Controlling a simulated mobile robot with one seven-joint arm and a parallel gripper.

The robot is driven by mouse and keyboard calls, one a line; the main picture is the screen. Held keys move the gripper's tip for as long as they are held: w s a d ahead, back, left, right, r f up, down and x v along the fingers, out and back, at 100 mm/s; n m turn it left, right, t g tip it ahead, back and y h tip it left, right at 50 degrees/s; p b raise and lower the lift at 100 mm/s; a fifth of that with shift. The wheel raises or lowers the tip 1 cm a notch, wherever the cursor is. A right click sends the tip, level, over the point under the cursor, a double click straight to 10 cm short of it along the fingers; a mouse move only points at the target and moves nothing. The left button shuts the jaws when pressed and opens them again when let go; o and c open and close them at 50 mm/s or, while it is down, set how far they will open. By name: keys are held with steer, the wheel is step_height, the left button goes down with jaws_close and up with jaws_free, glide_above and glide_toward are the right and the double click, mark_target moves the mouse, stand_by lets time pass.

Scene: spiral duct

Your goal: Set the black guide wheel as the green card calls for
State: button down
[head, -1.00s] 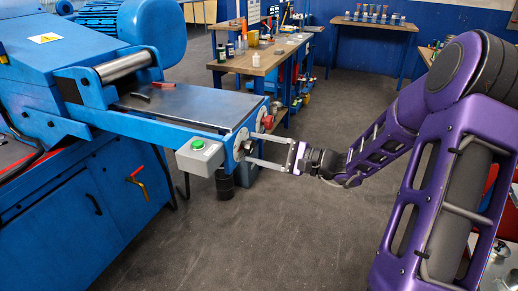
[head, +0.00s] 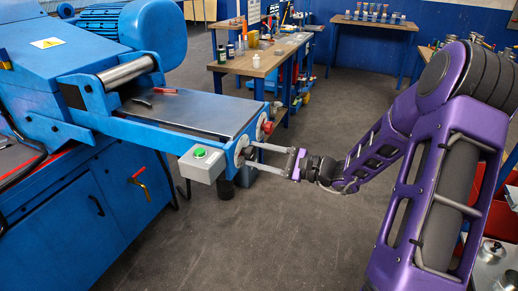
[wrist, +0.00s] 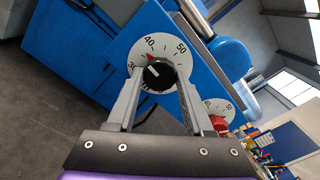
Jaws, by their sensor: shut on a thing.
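The black guide wheel (wrist: 158,75) is a round knob with a white line, set on a white dial (wrist: 138,50) numbered 30, 40 and 50. Its white line points to the upper left, and a red mark sits on the dial just below the 40. My gripper (wrist: 160,84) is shut on the wheel, one finger at each side of it. In the head view my gripper (head: 252,154) reaches the end face of the blue machine from the right, and the wheel is mostly hidden by the fingers. I see no green card in either view.
A second dial with a red knob (wrist: 219,124) sits close to the right finger. In the head view, a grey box with a green button (head: 200,153) juts out just left of the wheel. The floor in front is clear.

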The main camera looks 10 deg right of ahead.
steer(key=m+p, duration=0.3)
steer(key=shift+r, duration=0.15)
steer(key=shift+m+p, duration=0.6)
steer(key=shift+m, duration=0.2)
steer(key=shift+f, duration=0.2)
steer(key=shift+c, duration=1.5)
jaws_free()
steer(key=v, duration=1.7)
steer(key=shift+s+d, duration=0.15)
steer(key=shift+d, duration=0.05)
